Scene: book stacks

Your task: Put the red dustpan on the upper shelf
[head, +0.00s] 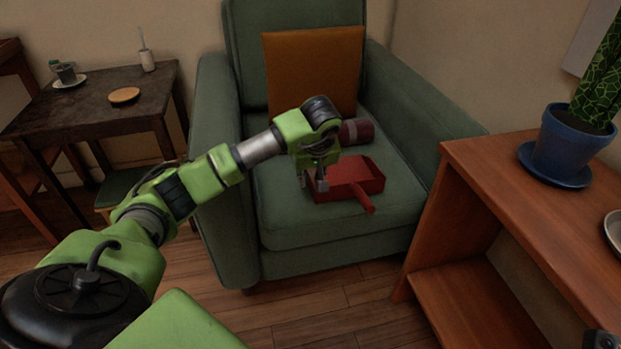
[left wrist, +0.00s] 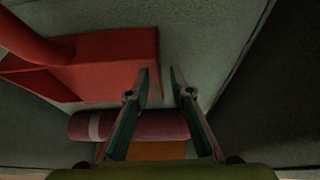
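The red dustpan (head: 352,174) lies on the seat of the green armchair, its handle (head: 362,200) pointing towards the front. My left gripper (head: 318,184) is at the dustpan's left side. The wooden shelf unit at the right has an upper shelf (head: 500,180) and a lower shelf (head: 475,305). A dark piece in the bottom right corner may belong to my right gripper; its state does not show.
A dark red roll (head: 357,131) and an orange cushion (head: 312,68) are behind the dustpan on the armchair (head: 330,237). A blue plant pot (head: 570,145) stands on the upper shelf, with a plate edge (head: 614,225) nearby. The shelf's left front part is clear.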

